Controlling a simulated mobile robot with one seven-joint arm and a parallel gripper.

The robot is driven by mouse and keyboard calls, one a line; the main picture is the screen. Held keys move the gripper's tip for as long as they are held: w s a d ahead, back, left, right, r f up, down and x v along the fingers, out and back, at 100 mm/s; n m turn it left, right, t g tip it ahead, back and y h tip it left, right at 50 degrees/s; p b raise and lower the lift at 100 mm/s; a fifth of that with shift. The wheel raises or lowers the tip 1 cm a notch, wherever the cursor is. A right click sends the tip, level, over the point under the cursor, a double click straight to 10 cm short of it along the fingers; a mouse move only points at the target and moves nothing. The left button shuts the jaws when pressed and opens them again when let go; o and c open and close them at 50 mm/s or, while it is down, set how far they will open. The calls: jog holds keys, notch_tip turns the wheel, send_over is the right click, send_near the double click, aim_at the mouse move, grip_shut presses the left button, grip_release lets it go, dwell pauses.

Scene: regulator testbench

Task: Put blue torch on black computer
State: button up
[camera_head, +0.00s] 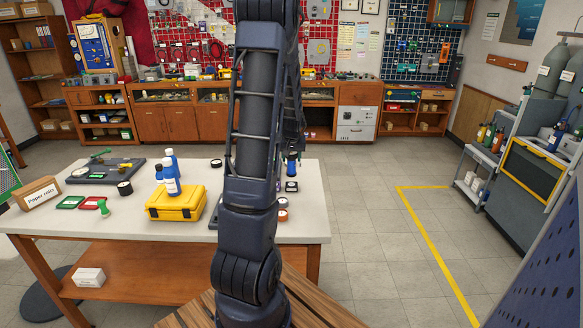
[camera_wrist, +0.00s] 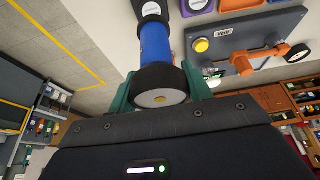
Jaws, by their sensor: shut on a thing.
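My gripper (camera_wrist: 160,84) has green fingers shut on the blue torch (camera_wrist: 155,43), on either side of its wide black end. In the head view the torch (camera_head: 291,166) shows as a small blue piece just right of my arm, over the right part of the white table; my gripper is mostly hidden there. No thing shows clearly as a black computer. A dark-grey panel (camera_wrist: 228,45) with a yellow button and orange parts lies beside the torch in the wrist view. In the head view a dark edge (camera_head: 214,214) shows beside my arm, mostly hidden.
The white table (camera_head: 260,232) holds a yellow case (camera_head: 176,203), blue bottles (camera_head: 171,175), a dark board (camera_head: 107,170) and a paper-rolls box (camera_head: 41,193). Small round items stand near its right side. Cabinets line the back. The floor (camera_head: 360,235) right of the table is clear.

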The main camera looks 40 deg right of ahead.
aim_at(292, 166)
jog(key=shift+f, duration=2.3)
jog(key=shift+f, duration=0.1)
jog(key=o, duration=1.5)
jog(key=shift+o, duration=0.2)
jog(key=v, duration=1.2)
